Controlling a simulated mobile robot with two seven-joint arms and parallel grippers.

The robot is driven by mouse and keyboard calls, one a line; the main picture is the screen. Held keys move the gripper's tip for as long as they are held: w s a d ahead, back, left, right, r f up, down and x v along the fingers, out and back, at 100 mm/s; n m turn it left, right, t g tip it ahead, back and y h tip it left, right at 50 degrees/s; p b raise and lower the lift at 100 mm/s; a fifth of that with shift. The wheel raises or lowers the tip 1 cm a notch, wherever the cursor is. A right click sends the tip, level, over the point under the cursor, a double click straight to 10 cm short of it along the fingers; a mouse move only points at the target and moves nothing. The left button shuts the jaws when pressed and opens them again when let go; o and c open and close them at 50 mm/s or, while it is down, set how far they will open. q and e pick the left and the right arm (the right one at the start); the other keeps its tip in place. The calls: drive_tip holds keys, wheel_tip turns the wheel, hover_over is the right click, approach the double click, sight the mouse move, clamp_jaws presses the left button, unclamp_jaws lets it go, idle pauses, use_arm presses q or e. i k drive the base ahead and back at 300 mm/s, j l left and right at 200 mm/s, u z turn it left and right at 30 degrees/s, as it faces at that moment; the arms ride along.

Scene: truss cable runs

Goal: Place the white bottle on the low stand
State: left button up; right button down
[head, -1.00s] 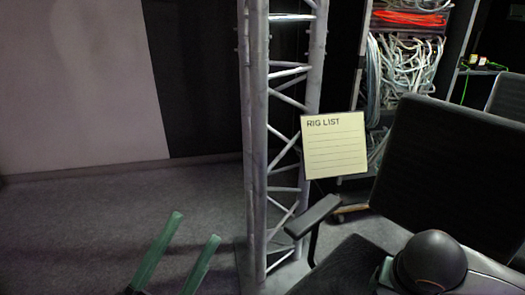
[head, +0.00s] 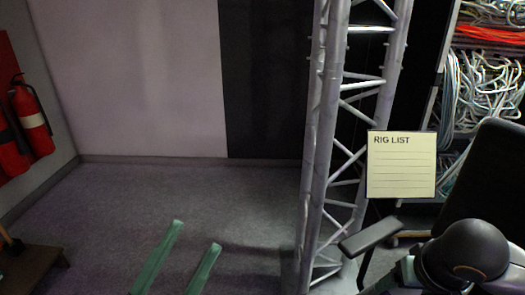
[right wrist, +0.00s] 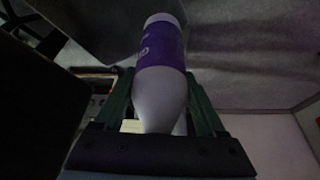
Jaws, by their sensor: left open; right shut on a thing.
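The white bottle (right wrist: 158,98) with a purple label shows in the right wrist view. My right gripper (right wrist: 158,80) is shut on it, with one green finger on each side. Neither the bottle nor this gripper's fingers can be seen in the head view. My left gripper (head: 197,234) is open and empty at the bottom of the head view, over the carpet. A low brown piece of furniture (head: 38,268) is cut off at the lower left of the head view. I cannot tell if it is the low stand.
A metal truss (head: 322,150) with a RIG LIST sign (head: 401,165) stands right of centre. A chair (head: 490,185) and a cable rack (head: 485,80) are on the right. Red fire extinguishers (head: 32,118) hang on the left wall. The carpet (head: 150,195) between is clear.

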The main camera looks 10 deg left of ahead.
sight(28, 271)
drive_tip(key=j+u, duration=0.1)
drive_tip(key=u, duration=1.05)
drive_tip(key=i+j+u, duration=0.1)
drive_tip(key=u, duration=0.3)
drive_tip(key=i+u, duration=0.2)
drive_tip(key=u, duration=0.15)
drive_tip(key=i+u, duration=0.2)
drive_tip(key=u, duration=0.2)
drive_tip(key=i+l+u, duration=0.1)
drive_tip(key=i+u, duration=0.25)
drive_tip(key=i+l+u, duration=0.35)
drive_tip(key=i+l, duration=0.35)
drive_tip(key=i, duration=0.15)
drive_tip(key=i+l+u, duration=0.15)
drive_tip(key=i+l, duration=0.15)
drive_tip(key=i, duration=0.15)
